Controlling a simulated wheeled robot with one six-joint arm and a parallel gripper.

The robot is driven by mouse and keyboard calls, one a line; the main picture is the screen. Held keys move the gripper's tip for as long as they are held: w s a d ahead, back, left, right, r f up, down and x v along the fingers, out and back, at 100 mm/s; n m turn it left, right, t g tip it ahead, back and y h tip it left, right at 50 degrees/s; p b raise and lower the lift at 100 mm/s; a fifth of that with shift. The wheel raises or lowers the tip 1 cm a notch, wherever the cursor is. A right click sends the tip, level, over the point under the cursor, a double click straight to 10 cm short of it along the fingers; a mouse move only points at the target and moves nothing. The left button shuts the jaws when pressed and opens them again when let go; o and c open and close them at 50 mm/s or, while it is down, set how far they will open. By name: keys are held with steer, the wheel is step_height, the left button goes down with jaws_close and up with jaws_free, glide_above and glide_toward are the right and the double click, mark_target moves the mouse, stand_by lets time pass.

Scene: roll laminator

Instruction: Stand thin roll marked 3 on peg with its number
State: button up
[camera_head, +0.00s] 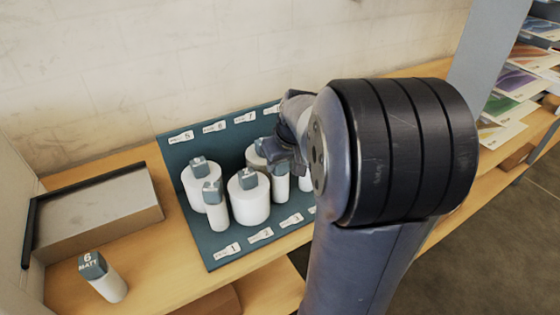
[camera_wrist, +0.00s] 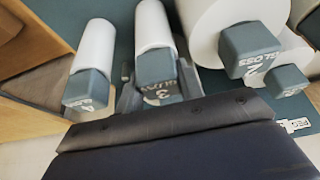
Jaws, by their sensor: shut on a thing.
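The thin roll marked 3 (camera_wrist: 155,72) is white with a grey-blue cap, and the number shows in the wrist view. My gripper (camera_wrist: 157,88) is shut on it near the cap. In the head view my gripper (camera_head: 283,150) is partly hidden by my arm, above a thin white roll (camera_head: 281,187) behind the number 3 label (camera_head: 291,220). This roll looks upright among the rolls on the teal peg board (camera_head: 213,260). The number 3 peg itself is hidden, and I cannot tell whether the roll's foot touches the board.
The thick roll marked 2 (camera_wrist: 250,50) stands close beside roll 3, with another thin roll (camera_wrist: 90,80) on the other side. More rolls (camera_head: 203,185) crowd the board. A roll marked 6 (camera_head: 104,278) stands on the wooden shelf, near a grey tray-like box (camera_head: 100,215).

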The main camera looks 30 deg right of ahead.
steer(key=o, duration=1.3)
steer(key=shift+r+p, duration=3.1)
steer(key=shift+r, duration=0.95)
steer(key=shift+f, duration=0.15)
step_height(320, 180, down, 8)
steer(key=b, duration=0.6)
steer(key=shift+r, duration=0.2)
